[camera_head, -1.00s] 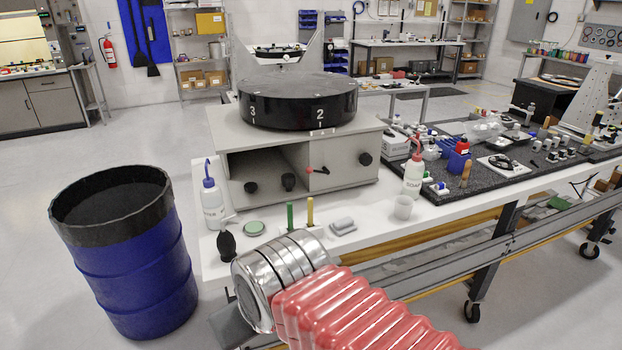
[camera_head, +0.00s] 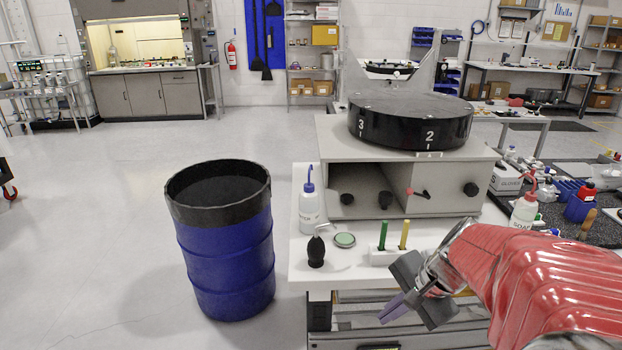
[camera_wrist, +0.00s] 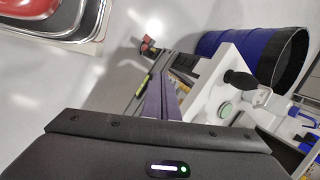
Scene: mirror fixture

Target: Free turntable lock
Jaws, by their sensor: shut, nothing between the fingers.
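The turntable (camera_head: 410,122) is a black round drum marked 3 and 2, on top of a grey cabinet (camera_head: 450,172). The cabinet's front has several black knobs and a small red-tipped lever (camera_head: 418,193), perhaps the lock; I cannot tell for sure. An open dark bay shows at the front left. My gripper (camera_head: 392,308) is in front of the table's near edge, below and apart from the cabinet, pointing down left. Its purple fingers (camera_wrist: 160,98) are together and empty in the wrist view. The cabinet front is not clearly seen in the wrist view.
A blue drum (camera_head: 228,250) stands left of the white table (camera_head: 300,262). A wash bottle (camera_head: 309,205), black blower (camera_head: 316,250), green-lidded dish (camera_head: 345,240) and holder with green and yellow sticks (camera_head: 385,256) line the table front. A soap bottle (camera_head: 523,212) stands right. Floor at left is clear.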

